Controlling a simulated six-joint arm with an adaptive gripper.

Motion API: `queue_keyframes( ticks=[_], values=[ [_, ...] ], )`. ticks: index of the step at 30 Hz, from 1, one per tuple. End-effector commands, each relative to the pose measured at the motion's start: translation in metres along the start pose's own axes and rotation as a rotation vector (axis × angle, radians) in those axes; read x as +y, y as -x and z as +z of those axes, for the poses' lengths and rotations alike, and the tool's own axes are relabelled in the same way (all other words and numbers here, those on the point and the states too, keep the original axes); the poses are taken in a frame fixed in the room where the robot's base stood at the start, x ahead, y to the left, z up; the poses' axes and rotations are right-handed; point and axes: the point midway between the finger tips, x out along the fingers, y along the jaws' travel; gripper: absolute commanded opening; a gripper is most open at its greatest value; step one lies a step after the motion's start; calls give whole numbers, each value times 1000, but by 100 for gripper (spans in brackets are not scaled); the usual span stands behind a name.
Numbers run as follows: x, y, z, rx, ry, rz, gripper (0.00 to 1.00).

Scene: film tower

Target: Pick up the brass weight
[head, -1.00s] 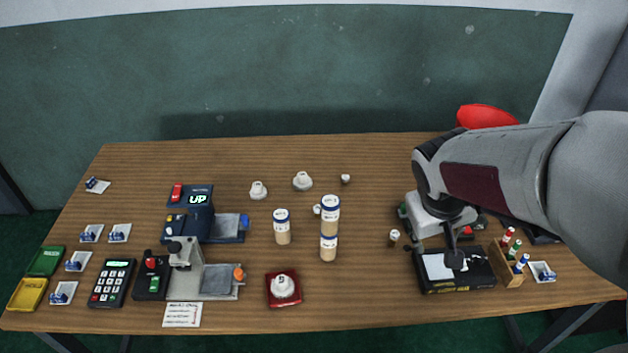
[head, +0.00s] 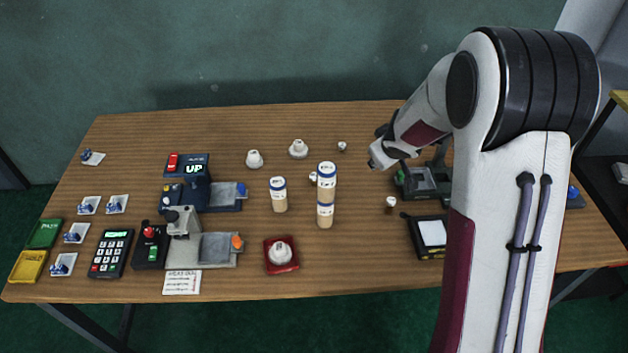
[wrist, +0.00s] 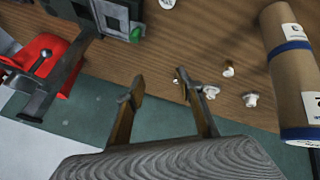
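No piece is clearly the brass weight. A small brownish piece with a pale top (head: 390,204) stands upright on the table, left of the black box, and is the likeliest match. Small pale knobbed pieces stand further back, such as one (head: 298,149) and a smaller one (head: 342,147). In the wrist view, a small piece with a brownish part (wrist: 228,70) lies beyond my fingertips, but I cannot tell which it is. My gripper (wrist: 160,82) is open and empty, its fingers apart above the table's edge. In the head view, it is over the back right of the table.
Two stacked tan canisters (head: 326,195) stand mid-table, with a shorter canister (head: 279,195) to their left. A red tray (head: 269,268) holds a white knob. The black box (head: 427,237) and a grey machine (head: 422,180) are at right, partly behind my arm.

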Motion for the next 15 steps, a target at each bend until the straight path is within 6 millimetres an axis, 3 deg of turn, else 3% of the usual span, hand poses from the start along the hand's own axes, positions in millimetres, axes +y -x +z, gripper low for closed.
queue_keyframes(
  ticks=[3,8,15],
  values=[
    [-19,-24,-18,68,30,-71,36],
    [-48,-41,-44,159,61,-186,36],
    [-88,-25,-84,277,77,-373,36]
  ],
)
